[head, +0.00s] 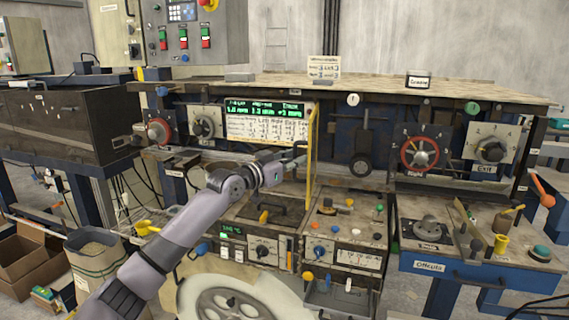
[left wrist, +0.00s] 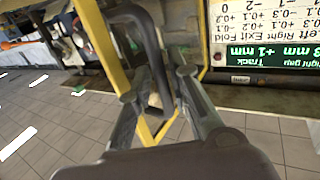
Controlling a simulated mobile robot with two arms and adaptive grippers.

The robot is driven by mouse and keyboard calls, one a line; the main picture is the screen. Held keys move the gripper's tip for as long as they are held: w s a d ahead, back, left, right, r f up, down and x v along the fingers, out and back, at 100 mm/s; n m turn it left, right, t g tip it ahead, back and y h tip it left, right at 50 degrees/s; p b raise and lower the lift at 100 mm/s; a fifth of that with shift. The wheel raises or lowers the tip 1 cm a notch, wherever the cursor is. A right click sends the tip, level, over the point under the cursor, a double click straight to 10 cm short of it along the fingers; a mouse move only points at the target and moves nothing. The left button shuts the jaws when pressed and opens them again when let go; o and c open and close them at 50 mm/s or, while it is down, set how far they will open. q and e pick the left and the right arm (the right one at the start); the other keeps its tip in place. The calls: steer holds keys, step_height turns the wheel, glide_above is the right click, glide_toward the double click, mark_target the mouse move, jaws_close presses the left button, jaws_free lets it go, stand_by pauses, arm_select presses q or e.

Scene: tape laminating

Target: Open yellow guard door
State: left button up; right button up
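The yellow guard door (head: 312,135) shows in the head view as a narrow upright yellow strip right of the green display. I cannot tell how far it stands from the machine. Its yellow frame also shows in the left wrist view (left wrist: 98,40), with a dark bar handle (left wrist: 137,14) on it. My left gripper (head: 299,153) is at the door, its tips close to the yellow strip. In the left wrist view, its fingers (left wrist: 157,88) stand apart on either side of the handle, with gaps visible. My right gripper is not in view.
The display (head: 265,110) and a paper chart (head: 265,128) sit left of the door. Dials and knobs flank it, with a red-rimmed dial (head: 420,152) at right. A control panel (head: 345,230) with small knobs lies below. A blue side table (head: 470,265) holds small tools.

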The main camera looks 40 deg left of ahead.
arm_select(q)
steer(key=s+a, duration=0.1)
steer(key=s, duration=1)
steer(key=shift+s, duration=0.3)
